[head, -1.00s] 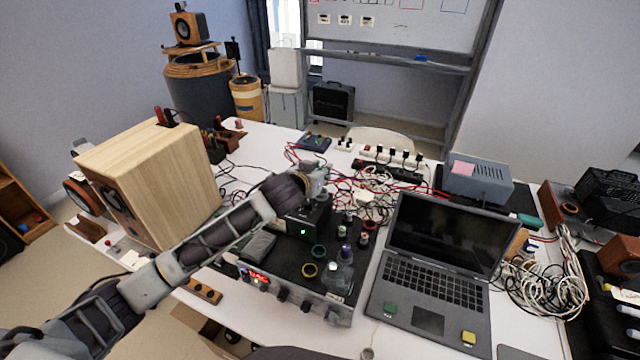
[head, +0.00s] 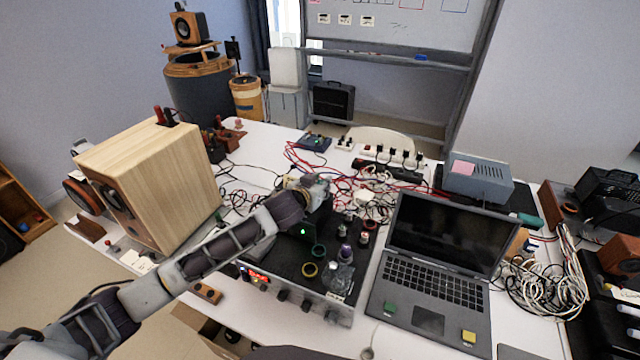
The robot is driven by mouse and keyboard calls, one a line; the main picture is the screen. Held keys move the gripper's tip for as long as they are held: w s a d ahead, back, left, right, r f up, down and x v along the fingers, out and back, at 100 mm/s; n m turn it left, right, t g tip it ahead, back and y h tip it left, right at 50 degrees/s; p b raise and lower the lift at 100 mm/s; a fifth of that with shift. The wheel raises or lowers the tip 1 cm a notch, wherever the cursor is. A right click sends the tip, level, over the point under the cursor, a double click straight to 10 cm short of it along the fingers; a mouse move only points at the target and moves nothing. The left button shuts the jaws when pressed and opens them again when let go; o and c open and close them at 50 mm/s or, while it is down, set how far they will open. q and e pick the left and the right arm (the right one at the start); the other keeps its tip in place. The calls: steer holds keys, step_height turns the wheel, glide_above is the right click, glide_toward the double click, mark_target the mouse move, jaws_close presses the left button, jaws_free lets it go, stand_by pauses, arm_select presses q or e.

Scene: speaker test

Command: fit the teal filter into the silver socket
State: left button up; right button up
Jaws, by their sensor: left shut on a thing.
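My left gripper (head: 318,192) is shut, low over the back of the black-topped device (head: 290,268). The thing in its jaws is hidden by the gripper and too small to make out, so I cannot tell whether it is the teal filter. A teal ring (head: 318,250) lies on the device top, with a yellow ring (head: 309,269) in front of it. A purple-topped piece (head: 345,254) and several small upright cylinders stand to the right. I cannot tell which piece is the silver socket. My right gripper is not in view.
An open laptop (head: 432,280) stands right of the device, with a green block (head: 389,308) and a yellow block (head: 468,338) on it. A large wooden speaker (head: 150,185) stands at the left. Tangled cables (head: 365,190) lie behind the device. My left forearm crosses its left side.

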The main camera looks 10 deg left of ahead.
arm_select(q)
steer(key=shift+f, duration=0.1)
steer(key=o, duration=0.7)
steer(key=shift+c, duration=0.2)
steer(key=shift+o, duration=1.4)
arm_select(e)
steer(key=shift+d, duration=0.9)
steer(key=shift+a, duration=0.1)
